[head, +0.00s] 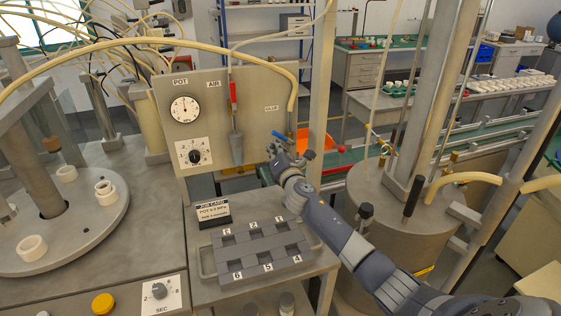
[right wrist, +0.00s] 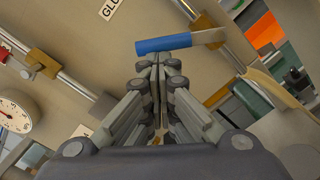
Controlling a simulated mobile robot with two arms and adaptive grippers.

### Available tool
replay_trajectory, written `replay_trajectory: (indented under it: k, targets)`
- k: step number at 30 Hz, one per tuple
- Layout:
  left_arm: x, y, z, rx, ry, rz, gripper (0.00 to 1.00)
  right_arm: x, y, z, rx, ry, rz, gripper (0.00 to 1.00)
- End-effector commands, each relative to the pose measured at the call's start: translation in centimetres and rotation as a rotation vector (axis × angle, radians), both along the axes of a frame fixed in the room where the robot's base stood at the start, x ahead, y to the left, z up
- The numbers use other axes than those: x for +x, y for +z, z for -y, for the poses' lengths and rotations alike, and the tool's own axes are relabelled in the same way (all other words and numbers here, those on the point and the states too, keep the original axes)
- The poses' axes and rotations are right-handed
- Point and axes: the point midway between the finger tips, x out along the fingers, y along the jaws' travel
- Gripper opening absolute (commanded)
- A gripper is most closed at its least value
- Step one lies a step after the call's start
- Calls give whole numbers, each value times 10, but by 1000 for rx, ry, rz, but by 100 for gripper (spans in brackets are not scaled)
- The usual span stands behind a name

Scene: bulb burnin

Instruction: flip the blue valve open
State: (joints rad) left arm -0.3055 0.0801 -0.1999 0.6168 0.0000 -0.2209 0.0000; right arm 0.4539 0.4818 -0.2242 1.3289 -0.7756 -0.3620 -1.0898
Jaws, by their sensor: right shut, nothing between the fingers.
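The blue valve handle (head: 279,136) is on the upright panel (head: 205,80), below the GLUE label. In the right wrist view the blue handle (right wrist: 165,44) points left from a bare metal lever, just beyond my fingertips. My right gripper (head: 273,150) is at the panel beside the handle, its fingers together and empty. In the right wrist view the right gripper (right wrist: 158,62) has its tips just below the handle; I cannot tell whether they touch it. My left gripper is not in view.
The panel carries a gauge (head: 185,108), a dial (head: 195,154) and a red-handled part (head: 233,92) under AIR. A grey numbered tray (head: 262,250) and a job card (head: 213,212) are below. A large metal drum (head: 385,215) stands right of my arm.

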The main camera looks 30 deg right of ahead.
Motion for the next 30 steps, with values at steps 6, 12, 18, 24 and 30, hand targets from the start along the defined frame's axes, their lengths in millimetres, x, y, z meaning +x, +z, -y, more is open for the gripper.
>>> replay_trajectory:
  k: [6,12,18,24,30]
  targets:
    - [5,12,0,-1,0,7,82,-1,18,6,201,-2,50,0]
    - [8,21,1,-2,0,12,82,-3,29,13,384,-2,93,0]
    - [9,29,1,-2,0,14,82,-5,38,20,554,-2,133,0]
    - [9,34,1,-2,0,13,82,-7,44,27,686,-1,165,0]
    - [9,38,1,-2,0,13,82,-8,46,32,774,0,185,0]
